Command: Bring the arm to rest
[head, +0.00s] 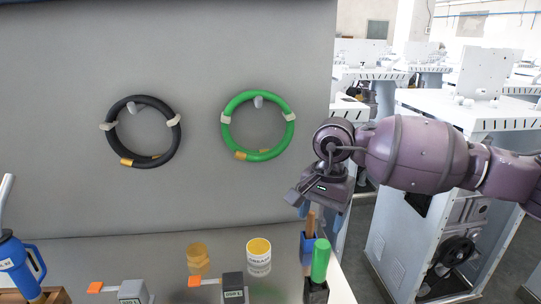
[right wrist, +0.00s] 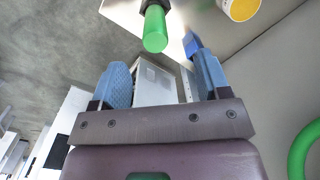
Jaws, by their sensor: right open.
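My right gripper (head: 325,208) points down at the right side of the grey panel, above the right end of the worktop. In the right wrist view its two blue fingers (right wrist: 163,78) stand apart with nothing between them. A green-handled item (head: 321,260) in a dark holder stands below it; its green end also shows beyond the fingers in the wrist view (right wrist: 155,30). A blue holder with a wooden handle (head: 308,240) is close under the gripper; I cannot tell the exact gap. My left gripper is not in view.
A black ring (head: 172,146) and a green ring (head: 287,133) hang on the grey panel (head: 200,50). On the worktop are a yellow-topped tub (head: 259,264), an amber stack (head: 197,255), orange-tipped devices (head: 232,286) and a blue jug (head: 14,265). White workstations (head: 490,105) stand behind my arm.

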